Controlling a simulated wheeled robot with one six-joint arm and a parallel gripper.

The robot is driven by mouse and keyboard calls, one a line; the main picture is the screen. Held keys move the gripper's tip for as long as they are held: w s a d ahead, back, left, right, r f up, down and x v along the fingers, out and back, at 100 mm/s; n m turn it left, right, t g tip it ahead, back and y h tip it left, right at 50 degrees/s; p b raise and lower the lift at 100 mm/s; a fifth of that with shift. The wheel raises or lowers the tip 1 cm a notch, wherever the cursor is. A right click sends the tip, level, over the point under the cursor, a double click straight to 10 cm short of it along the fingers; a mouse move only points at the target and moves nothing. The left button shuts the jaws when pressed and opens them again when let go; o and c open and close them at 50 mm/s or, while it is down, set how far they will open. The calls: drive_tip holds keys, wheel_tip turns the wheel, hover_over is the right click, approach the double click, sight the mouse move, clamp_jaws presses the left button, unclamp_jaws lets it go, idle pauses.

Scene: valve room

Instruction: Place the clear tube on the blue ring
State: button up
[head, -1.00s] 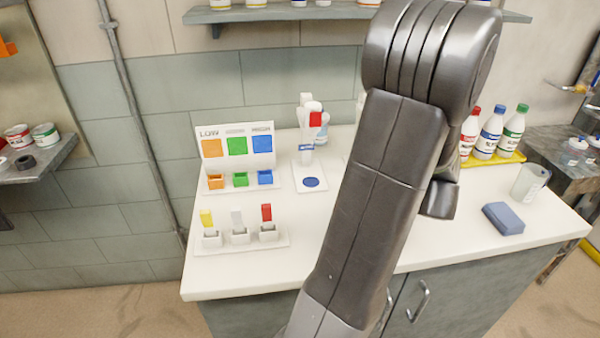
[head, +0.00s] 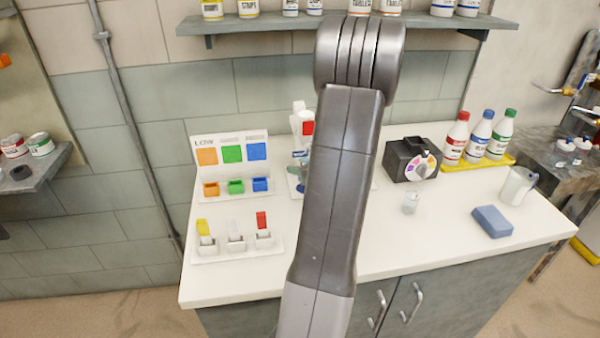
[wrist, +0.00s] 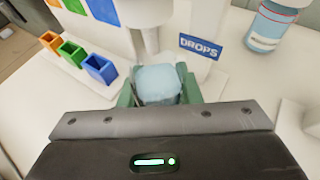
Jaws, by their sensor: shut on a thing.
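In the wrist view my gripper (wrist: 158,94) has its green fingers on both sides of a clear, pale-blue-looking tube (wrist: 159,80) and is shut on it. The tube is in front of the white drops dispenser, close under its nozzle (wrist: 146,38). The blue ring is not visible now: my arm covers that spot in the head view, and the tube and gripper cover it in the wrist view. I cannot tell whether the tube touches the ring. The dispenser (head: 299,115) shows partly behind my arm in the head view.
A colour-card stand with orange, green and blue bins (head: 236,187) is left of the dispenser. A rack of test strips (head: 237,246) stands before it. A clear cup (head: 410,202), a dark dial box (head: 411,160), bottles (head: 480,136) and a blue sponge (head: 492,221) are to the right.

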drive_tip(key=shift+f, duration=1.2)
drive_tip(key=shift+f, duration=0.1)
drive_tip(key=shift+f, duration=0.15)
drive_tip(key=o, duration=1.1)
drive_tip(key=shift+r, duration=0.3)
drive_tip(key=v, duration=1.2)
drive_tip(key=shift+b, duration=0.4)
